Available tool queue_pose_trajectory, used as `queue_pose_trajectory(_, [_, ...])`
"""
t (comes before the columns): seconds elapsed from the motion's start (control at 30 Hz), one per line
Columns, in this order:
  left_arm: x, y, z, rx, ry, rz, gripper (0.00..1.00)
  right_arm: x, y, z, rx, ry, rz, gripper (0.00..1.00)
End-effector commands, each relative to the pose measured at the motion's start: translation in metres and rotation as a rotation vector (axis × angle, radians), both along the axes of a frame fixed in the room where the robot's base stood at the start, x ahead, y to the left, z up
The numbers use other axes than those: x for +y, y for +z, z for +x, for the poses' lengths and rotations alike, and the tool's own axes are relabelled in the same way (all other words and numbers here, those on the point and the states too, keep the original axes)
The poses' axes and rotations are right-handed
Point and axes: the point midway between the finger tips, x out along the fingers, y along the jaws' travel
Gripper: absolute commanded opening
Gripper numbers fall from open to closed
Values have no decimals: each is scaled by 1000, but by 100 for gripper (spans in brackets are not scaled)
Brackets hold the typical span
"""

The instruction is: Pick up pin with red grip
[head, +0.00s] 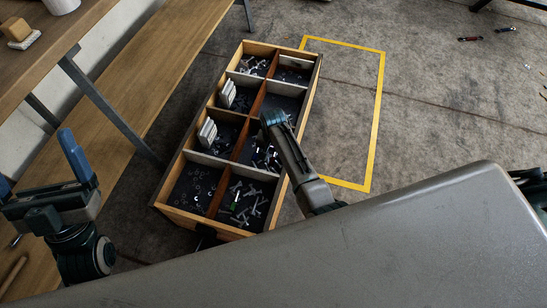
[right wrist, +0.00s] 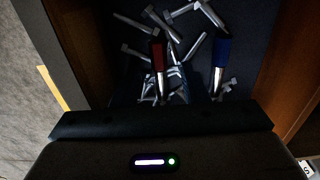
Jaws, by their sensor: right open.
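The pin with a red grip (right wrist: 158,54) lies among silvery bolts in a dark-floored compartment, its metal shaft toward my gripper. My right gripper (right wrist: 160,86) is open above it, with dark fingers faintly visible on either side and nothing held. In the head view my right gripper (head: 268,119) reaches over a right-hand compartment of the divided wooden box (head: 182,208), and I cannot make out the red grip there. A similar pin with a blue grip (right wrist: 221,50) lies to the right in the wrist view. My left gripper (head: 36,160) is open and empty at the far left.
Wooden dividers and side walls bound the compartments, which hold several small metal parts and upright white pieces (head: 207,132). A wooden bench (head: 130,95) runs along the left. Yellow tape (head: 376,120) marks clear floor right of the box.

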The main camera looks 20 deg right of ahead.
Motion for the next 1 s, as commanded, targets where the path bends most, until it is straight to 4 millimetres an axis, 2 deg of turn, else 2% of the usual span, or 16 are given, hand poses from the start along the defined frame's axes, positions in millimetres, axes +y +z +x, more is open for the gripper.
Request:
queue_pose_trajectory(0.27, [0, 2, -2, -18, -1, 2, 94, 0, -1, 0, 0, 0, 0, 40])
queue_pose_trajectory(0.47, [0, 2, -2, -17, -1, 2, 94, 0, -1, 0, 0, 0, 0, 3])
queue_pose_trajectory(0.5, [0, 2, -2, -17, -1, 2, 94, 0, -1, 0, 0, 0, 0, 0])
queue_pose_trajectory(1.0, [0, 2, 0, -1, -1, 1, 94, 0, 2, 0, 0, 0, 0, 0])
